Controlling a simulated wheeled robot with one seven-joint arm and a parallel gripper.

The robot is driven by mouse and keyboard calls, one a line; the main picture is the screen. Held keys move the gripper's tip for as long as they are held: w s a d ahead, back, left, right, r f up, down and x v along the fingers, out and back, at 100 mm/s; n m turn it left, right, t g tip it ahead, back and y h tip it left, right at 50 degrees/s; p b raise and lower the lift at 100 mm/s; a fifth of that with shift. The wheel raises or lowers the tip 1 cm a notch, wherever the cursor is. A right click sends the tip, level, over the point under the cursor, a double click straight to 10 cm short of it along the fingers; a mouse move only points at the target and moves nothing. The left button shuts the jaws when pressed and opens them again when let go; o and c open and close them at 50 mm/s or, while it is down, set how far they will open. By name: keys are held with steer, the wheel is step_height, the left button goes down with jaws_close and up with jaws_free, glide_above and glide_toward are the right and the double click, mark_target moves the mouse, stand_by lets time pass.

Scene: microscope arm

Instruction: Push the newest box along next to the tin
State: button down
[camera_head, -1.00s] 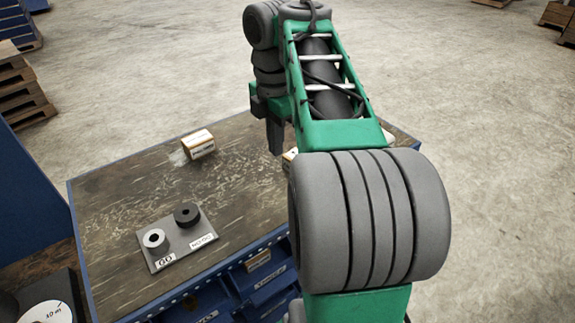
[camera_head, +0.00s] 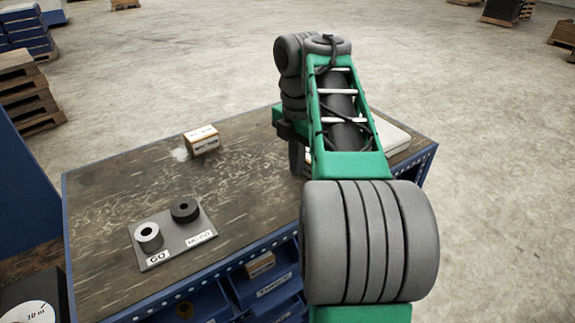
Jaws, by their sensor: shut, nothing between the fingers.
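A small brown and white printed box (camera_head: 201,140) stands on the worn wooden tabletop (camera_head: 110,195), toward the far edge. My gripper (camera_head: 296,170) points down over the right part of the table, well to the right of this box. Its fingers are shut, with their lower ends partly behind my arm. A sliver of something pale (camera_head: 306,163) shows right beside the fingers, mostly hidden by my arm. I cannot pick out a tin for sure, and I cannot tell which box is newest.
A grey plate (camera_head: 172,242) marked GO and NO-GO holds a light ring and a dark ring at the front left. A pale flat thing (camera_head: 393,138) lies at the right end, partly behind my arm. Blue bins (camera_head: 262,285) sit below the front edge. The middle of the tabletop is clear.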

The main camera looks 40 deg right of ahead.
steer(key=shift+d, duration=0.1)
steer(key=d, duration=0.3)
steer(key=w+d, duration=0.1)
steer(key=d, duration=0.2)
steer(key=d+p, duration=0.1)
steer(key=d, duration=0.3)
steer(key=shift+w, duration=0.15)
